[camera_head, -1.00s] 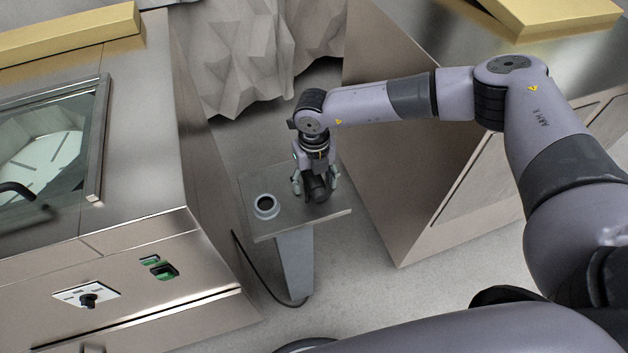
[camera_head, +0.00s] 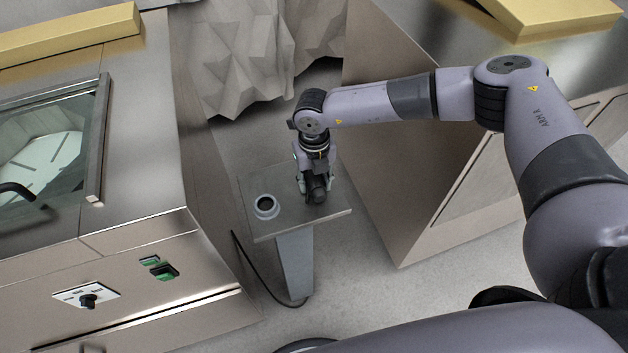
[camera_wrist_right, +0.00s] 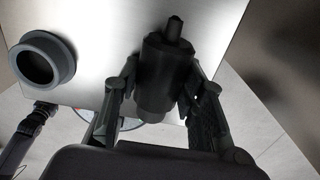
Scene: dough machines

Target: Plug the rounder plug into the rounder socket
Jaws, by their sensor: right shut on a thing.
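The rounder plug (camera_head: 317,190) is a black cylinder with a narrower tip; it also shows in the right wrist view (camera_wrist_right: 167,72). My right gripper (camera_head: 316,180) is shut on it, one finger on each side, over the right part of a small metal stand. In the wrist view the fingers (camera_wrist_right: 165,92) grip its sides. The rounder socket (camera_head: 266,206) is a grey ring with a dark opening on the left part of the stand top; it also shows at the upper left of the wrist view (camera_wrist_right: 42,60). Plug and socket are apart.
The small stand (camera_head: 335,215) has a flat square top on a single leg. A steel machine (camera_head: 150,140) with a glass lid is at left, and a steel cabinet (camera_head: 400,190) is at right. A black cable (camera_head: 262,285) runs on the floor by the leg.

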